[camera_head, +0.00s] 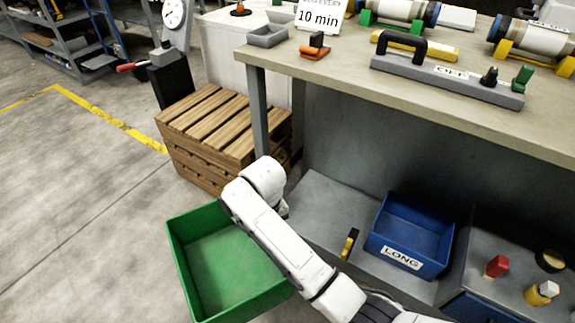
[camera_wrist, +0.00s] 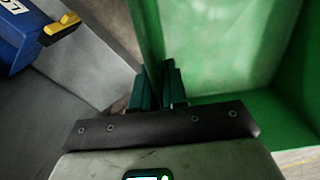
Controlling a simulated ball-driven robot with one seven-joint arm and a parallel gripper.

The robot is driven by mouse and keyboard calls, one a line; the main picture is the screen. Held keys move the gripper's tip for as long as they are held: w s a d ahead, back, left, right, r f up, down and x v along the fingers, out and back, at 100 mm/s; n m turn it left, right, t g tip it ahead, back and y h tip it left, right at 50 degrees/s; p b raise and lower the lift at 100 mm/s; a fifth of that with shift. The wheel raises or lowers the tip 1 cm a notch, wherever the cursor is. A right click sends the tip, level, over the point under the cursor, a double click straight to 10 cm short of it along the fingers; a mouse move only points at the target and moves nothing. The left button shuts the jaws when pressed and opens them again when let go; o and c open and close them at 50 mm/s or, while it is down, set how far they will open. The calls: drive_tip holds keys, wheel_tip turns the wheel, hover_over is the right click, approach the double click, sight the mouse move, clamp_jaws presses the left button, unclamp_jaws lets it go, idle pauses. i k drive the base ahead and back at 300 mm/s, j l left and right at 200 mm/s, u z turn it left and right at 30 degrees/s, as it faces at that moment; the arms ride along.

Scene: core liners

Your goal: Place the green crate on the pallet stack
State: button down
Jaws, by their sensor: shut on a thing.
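The green crate (camera_head: 222,262) is an empty, open-topped box at the lower middle of the head view, upright or nearly so, in front of the pallet stack. In the wrist view its green wall and inside (camera_wrist: 225,50) fill the right half. My gripper (camera_wrist: 158,82) is shut on the crate's wall, one finger on each side of it. In the head view my arm hides the gripper and part of the crate's right side. The wooden pallet stack (camera_head: 215,115) stands beyond the crate, left of the workbench, and its slatted top looks bare.
The workbench (camera_head: 440,110) holds tools and cylinders above. On its lower shelf are a blue LONG bin (camera_head: 412,235) and a yellow-black item (camera_head: 349,243). A grey device with a dial and red handle (camera_head: 170,72) stands behind the pallets. Floor at left is clear.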

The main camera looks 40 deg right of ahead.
sight(224, 113)
drive_tip(key=i+j, duration=0.25)
drive_tip(key=i, duration=0.2)
drive_tip(key=i+j, duration=0.3)
drive_tip(key=i, duration=0.15)
drive_tip(key=i+j, duration=0.55)
drive_tip(key=i, duration=0.3)
drive_tip(key=i+j+u, duration=0.1)
drive_tip(key=i+j, duration=0.15)
drive_tip(key=i, duration=0.2)
